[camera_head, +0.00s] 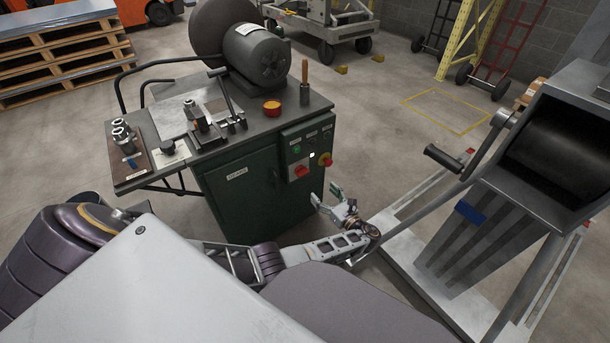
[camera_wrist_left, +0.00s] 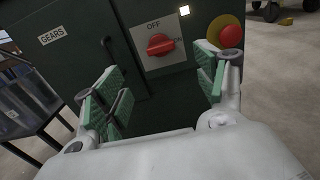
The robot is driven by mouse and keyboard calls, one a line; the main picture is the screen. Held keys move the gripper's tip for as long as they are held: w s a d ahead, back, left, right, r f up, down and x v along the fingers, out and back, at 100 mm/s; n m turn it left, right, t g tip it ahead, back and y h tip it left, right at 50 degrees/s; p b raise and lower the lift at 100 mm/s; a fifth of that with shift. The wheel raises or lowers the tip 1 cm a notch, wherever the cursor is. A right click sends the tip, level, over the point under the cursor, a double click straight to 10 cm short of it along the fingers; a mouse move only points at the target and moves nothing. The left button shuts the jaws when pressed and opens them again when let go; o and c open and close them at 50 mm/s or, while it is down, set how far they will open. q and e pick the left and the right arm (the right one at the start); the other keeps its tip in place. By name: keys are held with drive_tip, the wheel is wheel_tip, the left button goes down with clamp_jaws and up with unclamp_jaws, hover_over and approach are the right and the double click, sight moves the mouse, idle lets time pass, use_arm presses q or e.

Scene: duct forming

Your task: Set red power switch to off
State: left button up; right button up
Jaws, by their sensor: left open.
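The red power switch (camera_head: 299,171) is on a pale plate on the front of the dark green machine cabinet (camera_head: 236,203). In the left wrist view the red switch (camera_wrist_left: 160,45) lies roughly sideways under the word OFF; I cannot tell which setting it points to. My left gripper (camera_head: 325,197) is open and empty, in front of the cabinet, below and right of the switch. In the left wrist view the switch shows beyond and above the gap between the green-padded fingers (camera_wrist_left: 163,90), apart from them. My right gripper is out of view.
A red emergency button on a yellow base (camera_head: 326,161) sits right of the switch. A small white light (camera_wrist_left: 185,10) glows between them. A grey machine with a crank handle (camera_head: 443,158) stands at the right. Floor lies open behind the cabinet.

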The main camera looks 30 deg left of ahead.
sight(305, 174)
use_arm(q)
drive_tip(key=b+x, duration=0.2)
drive_tip(key=x, duration=0.9)
drive_tip(key=shift+a, duration=0.15)
drive_tip(key=shift+x, duration=0.8)
drive_tip(key=shift+w, duration=0.1)
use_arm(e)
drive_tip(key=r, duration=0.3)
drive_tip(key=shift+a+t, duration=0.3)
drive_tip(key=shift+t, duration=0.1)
use_arm(q)
drive_tip(key=shift+c, duration=0.2)
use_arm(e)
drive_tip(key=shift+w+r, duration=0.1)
use_arm(q)
drive_tip(key=c, duration=1)
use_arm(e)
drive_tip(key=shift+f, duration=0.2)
